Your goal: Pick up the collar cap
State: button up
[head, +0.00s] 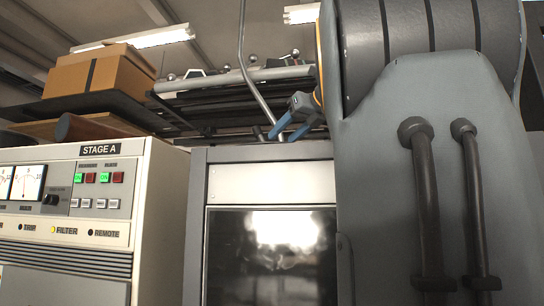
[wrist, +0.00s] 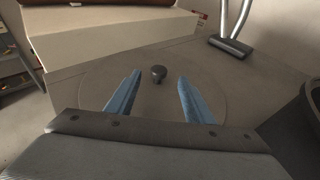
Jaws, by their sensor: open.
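A small dark rounded knob, which looks like the collar cap (wrist: 158,74), stands on a flat grey-brown top with a faint round outline around it. In the wrist view it is between and slightly beyond the two blue fingers of my gripper (wrist: 160,82), with clear space on both sides. The fingers are apart and hold nothing. In the head view my gripper (head: 285,132) points down and left just over the top of the grey cabinet (head: 198,215). I cannot make out the cap clearly in the head view.
A bent metal pipe (head: 247,70) rises beside my gripper; a metal bar with a dark foot (wrist: 231,46) stands at upper right in the wrist view. The cream STAGE A rack (head: 145,190) is left. A cardboard box (head: 92,77) sits on a high dark shelf.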

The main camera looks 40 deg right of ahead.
jog(key=p+x, duration=0.2)
jog(key=x, duration=0.2)
jog(key=shift+w, duration=0.25)
jog(key=shift+r, duration=0.1)
grip_shut()
